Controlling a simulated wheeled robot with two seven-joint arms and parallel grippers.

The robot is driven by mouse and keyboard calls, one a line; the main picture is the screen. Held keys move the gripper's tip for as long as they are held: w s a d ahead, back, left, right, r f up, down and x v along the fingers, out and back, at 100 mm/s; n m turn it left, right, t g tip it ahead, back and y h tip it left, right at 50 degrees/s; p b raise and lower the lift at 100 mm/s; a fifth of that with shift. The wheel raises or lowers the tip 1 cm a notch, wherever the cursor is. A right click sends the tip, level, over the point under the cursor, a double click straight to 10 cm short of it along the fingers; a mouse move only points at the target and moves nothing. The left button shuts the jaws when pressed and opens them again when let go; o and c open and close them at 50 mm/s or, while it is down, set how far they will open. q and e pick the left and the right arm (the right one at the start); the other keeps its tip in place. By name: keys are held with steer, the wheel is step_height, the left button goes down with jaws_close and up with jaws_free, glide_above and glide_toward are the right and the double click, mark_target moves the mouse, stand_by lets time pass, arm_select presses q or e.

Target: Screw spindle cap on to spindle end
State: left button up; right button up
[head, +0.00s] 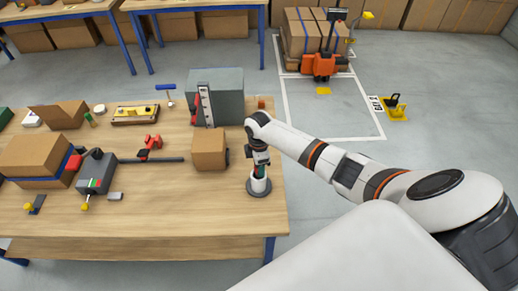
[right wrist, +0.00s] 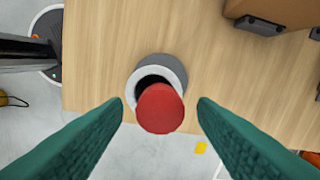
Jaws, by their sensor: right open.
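My right gripper (head: 259,166) is above the white spindle (head: 259,185), which stands upright on a dark round base near the table's right end. In the right wrist view the right gripper's green fingers (right wrist: 160,104) are open, one on each side of a red round cap (right wrist: 160,109), with gaps on both sides. Beneath the cap shows the spindle's white rim (right wrist: 131,92) with a dark inside. The cap overlaps the rim off-centre in this view; I cannot tell whether it is seated on it. In the head view the gripper hides the cap. My left gripper is not in view.
A cardboard box (head: 209,150) stands left of the spindle, and a grey box (head: 218,95) behind it. More boxes and tools lie on the left of the wooden table (head: 170,218). The table's right edge is close to the spindle. A loaded orange pallet truck (head: 320,66) stands behind.

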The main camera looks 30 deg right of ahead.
steer(key=n+b, duration=0.1)
steer(key=n, duration=0.4)
steer(key=shift+f+n, duration=0.1)
steer(key=shift+n, duration=0.3)
steer(key=n, duration=0.4)
steer(key=shift+b, duration=0.35)
steer(key=shift+c, duration=0.4)
